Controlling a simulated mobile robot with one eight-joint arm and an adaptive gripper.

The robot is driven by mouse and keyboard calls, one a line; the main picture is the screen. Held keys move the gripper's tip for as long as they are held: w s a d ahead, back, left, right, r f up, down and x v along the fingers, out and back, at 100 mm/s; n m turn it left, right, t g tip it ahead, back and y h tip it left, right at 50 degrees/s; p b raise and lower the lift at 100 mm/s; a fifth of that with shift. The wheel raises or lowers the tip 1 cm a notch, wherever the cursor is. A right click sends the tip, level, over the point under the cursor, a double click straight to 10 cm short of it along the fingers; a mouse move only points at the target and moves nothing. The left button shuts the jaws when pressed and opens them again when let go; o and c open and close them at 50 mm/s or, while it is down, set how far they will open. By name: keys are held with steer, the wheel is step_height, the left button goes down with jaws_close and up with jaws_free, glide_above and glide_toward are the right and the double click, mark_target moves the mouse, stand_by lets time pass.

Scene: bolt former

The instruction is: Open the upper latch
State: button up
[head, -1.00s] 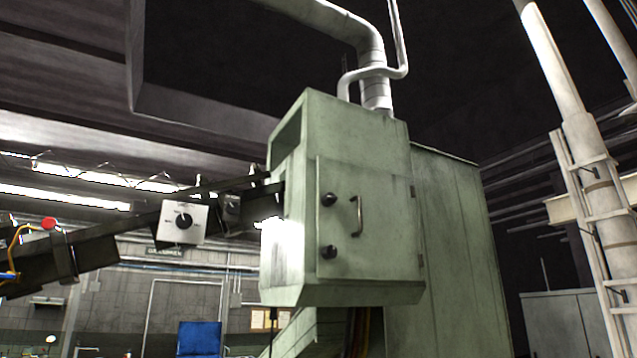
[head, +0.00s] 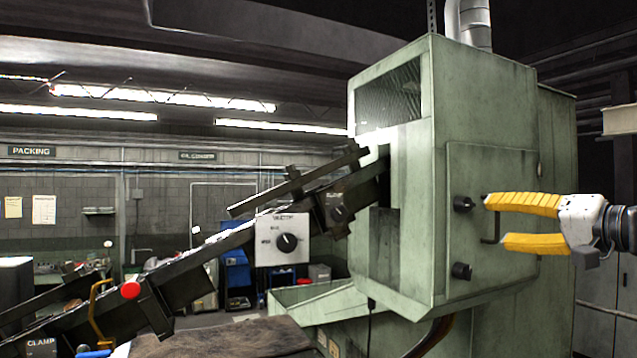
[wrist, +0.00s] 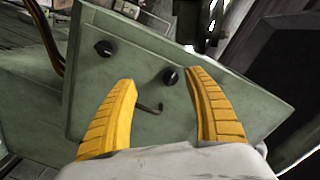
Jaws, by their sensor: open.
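The upper latch (head: 464,203) is a dark round knob on the green door (head: 490,165) of the machine housing. In the wrist view the upper latch (wrist: 170,77) shows just beyond the fingertips, nearer the right finger. The lower latch (head: 461,271) is a matching knob below it; in the wrist view the lower latch (wrist: 104,48) lies at upper left. My gripper (head: 497,221) has yellow fingers spread open and empty, pointing left, right of the upper latch. I see no contact with the latch.
A bent door handle (head: 488,236) is right of the latches, partly hidden by the fingers; its end shows between them in the wrist view (wrist: 150,107). A sloping dark conveyor (head: 240,235) with a dial box (head: 283,240) enters the housing from the left.

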mark_target(471, 205)
steer(key=shift+t, duration=0.4)
steer(key=w, duration=0.2)
steer(key=w+a+r, duration=0.1)
steer(key=w, duration=0.2)
steer(key=w+r, duration=0.1)
steer(key=w, duration=0.2)
steer(key=shift+w+a+r, duration=0.1)
steer(key=shift+a+r, duration=0.15)
steer(key=shift+a, duration=0.05)
steer(key=shift+w+f+n, duration=0.1)
steer(key=shift+w+n, duration=0.05)
steer(key=shift+n, duration=1.95)
steer(key=n, duration=0.2)
steer(key=s+n, duration=0.1)
steer(key=shift+d+r, duration=0.1)
steer(key=shift+r, duration=0.15)
steer(key=n, duration=0.3)
steer(key=shift+w+f, duration=0.1)
steer(key=shift+w, duration=0.2)
steer(key=shift+s+n, duration=0.25)
steer(key=shift+n, duration=0.05)
